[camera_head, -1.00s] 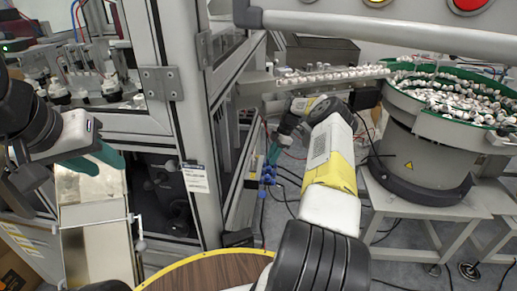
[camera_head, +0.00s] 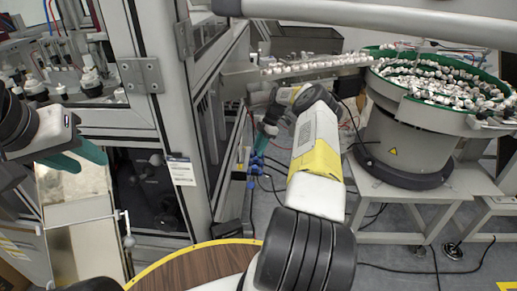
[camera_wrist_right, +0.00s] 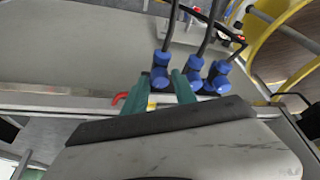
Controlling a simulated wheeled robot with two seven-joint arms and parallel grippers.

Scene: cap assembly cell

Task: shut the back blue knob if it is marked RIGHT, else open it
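Several blue knobs or fittings (camera_head: 256,164) sit on the side of the machine frame, low beside the post. In the right wrist view, one blue knob (camera_wrist_right: 160,72) lies between the teal fingertips of my right gripper (camera_wrist_right: 160,84), with a small gap visible on each side. Two more blue knobs stand to its right, with dark hoses running up from them. I cannot read any RIGHT marking, nor tell which knob is the back one. In the head view my right gripper (camera_head: 262,140) is just above the knobs, partly hidden. My left gripper (camera_head: 88,162) is empty, its fingers apart.
A red lever (camera_wrist_right: 118,98) is close left of my right gripper. The metal frame post (camera_head: 170,120) stands between my arms. A bowl feeder (camera_head: 405,140) full of parts stands on a stand at the right. A round wooden top (camera_head: 190,270) with yellow rim is in front.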

